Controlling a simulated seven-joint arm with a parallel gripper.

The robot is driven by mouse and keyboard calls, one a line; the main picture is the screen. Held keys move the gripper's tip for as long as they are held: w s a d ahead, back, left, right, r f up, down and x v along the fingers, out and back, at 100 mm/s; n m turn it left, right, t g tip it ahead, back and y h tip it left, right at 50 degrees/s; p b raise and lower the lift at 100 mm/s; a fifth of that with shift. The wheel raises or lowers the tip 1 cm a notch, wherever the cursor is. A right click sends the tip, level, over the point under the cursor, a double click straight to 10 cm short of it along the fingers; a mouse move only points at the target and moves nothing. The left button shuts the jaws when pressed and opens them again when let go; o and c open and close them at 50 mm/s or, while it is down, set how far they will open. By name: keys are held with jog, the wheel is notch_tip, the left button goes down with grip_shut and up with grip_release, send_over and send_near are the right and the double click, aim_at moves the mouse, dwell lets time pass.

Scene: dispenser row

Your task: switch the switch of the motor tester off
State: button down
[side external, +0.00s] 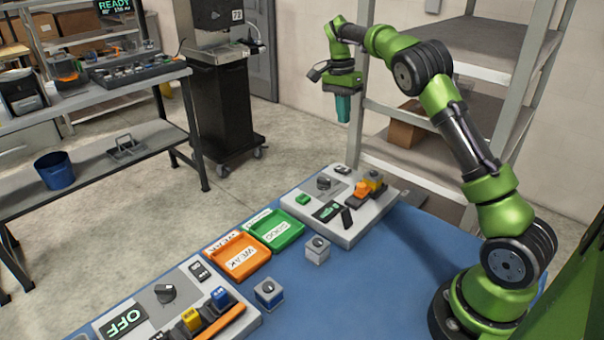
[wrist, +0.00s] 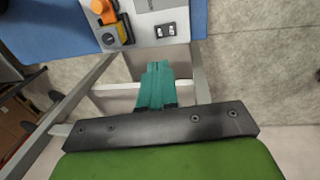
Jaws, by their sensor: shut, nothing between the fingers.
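Two grey panel units stand on the blue table; I cannot tell by a readable label which is the motor tester. The near unit (side external: 181,279) has a display (side external: 122,323) reading OFF, a black knob (side external: 165,293) and a small black switch (side external: 200,272). The far unit (side external: 371,212) has a black knob (side external: 324,184), a small black switch (side external: 342,169) and a display (side external: 328,211) with a green mark. My gripper (side external: 343,110) has teal fingers, shut and empty, high beyond the far unit. In the wrist view the fingers (wrist: 155,78) point toward a panel's two-part switch (wrist: 165,31).
An orange tray (side external: 240,258) marked WEAK and a green tray (side external: 275,230) lie between the units. Metal shelving (side external: 480,75) is close behind my arm. A workbench (side external: 110,95) stands at left across open floor.

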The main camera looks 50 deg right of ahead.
aim_at(347, 170)
dwell(0.3)
jog(key=f, duration=0.4)
jog(key=s+f, duration=0.1)
jog(key=f, duration=0.4)
jog(key=s+f, duration=0.1)
jog(key=f, duration=0.3)
jog(key=shift+a+f, duration=0.1)
jog(key=shift+f, duration=0.35)
jog(key=shift+s+f, duration=0.2)
jog(key=shift+f, duration=0.25)
